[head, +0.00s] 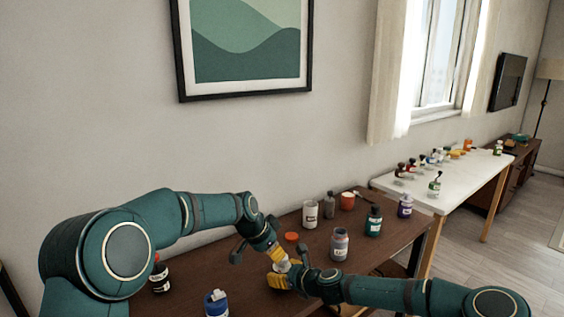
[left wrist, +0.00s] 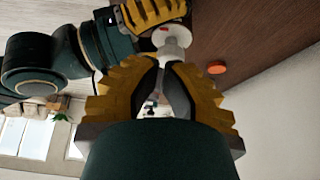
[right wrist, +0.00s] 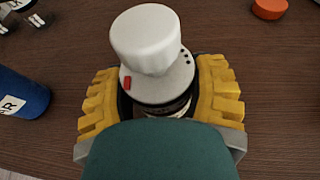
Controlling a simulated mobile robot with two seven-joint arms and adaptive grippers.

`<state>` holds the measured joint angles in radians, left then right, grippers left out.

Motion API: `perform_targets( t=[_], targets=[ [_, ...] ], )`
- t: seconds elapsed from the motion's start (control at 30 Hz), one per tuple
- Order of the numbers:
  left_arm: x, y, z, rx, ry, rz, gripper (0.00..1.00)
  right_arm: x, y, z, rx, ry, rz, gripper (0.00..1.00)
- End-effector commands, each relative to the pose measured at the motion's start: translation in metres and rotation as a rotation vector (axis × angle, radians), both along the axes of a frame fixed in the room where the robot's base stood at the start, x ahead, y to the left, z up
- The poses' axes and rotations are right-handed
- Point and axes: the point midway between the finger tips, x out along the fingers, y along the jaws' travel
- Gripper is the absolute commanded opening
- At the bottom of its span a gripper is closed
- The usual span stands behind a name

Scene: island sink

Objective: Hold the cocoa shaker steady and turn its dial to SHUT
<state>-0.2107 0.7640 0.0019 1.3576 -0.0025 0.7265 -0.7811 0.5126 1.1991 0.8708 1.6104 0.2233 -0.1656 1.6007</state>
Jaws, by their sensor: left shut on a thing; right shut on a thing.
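The cocoa shaker (right wrist: 158,88) has a smooth white top (right wrist: 147,42) above a pale collar with a red mark on its left and small black dots on its right. No lettering is readable. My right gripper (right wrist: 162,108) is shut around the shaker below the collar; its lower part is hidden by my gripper. In the left wrist view the shaker's pale disc (left wrist: 178,34) faces me, with the knob reaching between my left fingers. My left gripper (left wrist: 168,72) is shut on this dial. In the head view both grippers meet at the shaker (head: 283,266), above the brown table.
An orange lid (head: 291,237) lies just behind the grippers. A grey jar (head: 340,244), a white canister (head: 310,213) and a green bottle (head: 374,221) stand to the right. A dark bottle (head: 159,275) stands left.

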Motion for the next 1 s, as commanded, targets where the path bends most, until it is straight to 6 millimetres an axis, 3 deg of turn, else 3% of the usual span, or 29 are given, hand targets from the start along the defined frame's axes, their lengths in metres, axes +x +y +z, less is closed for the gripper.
perform_targets(
  t=[0.23, 0.47, 0.5, 0.57, 0.8, 1.0],
  targets=[
    [0.0, 0.0, 0.021, 0.0, 0.0, -0.001, 0.0, 0.0, -0.001, 0.0, 0.0, 0.0, -0.001, 0.19],
    [0.0, 0.0, 0.022, 0.0, 0.0, 0.0, 0.0, 0.0, -0.001, 0.0, 0.0, 0.0, -0.001, 0.19],
    [0.0, 0.0, 0.022, 0.0, 0.0, 0.0, 0.05, 0.0, -0.001, 0.0, 0.0, 0.0, -0.001, 0.19],
    [0.001, 0.0, 0.022, 0.0, 0.0, 0.0, 0.0, 0.0, -0.001, 0.0, -0.001, -0.001, -0.002, 0.19],
    [0.022, 0.011, 0.029, 0.002, -0.001, 0.001, 0.0, 0.0, -0.001, 0.0, 0.0, 0.0, -0.001, 0.19],
    [0.026, 0.014, 0.024, 0.004, 0.002, -0.001, 0.0, 0.0, -0.001, 0.0, 0.0, 0.0, -0.001, 0.19]
  ],
)
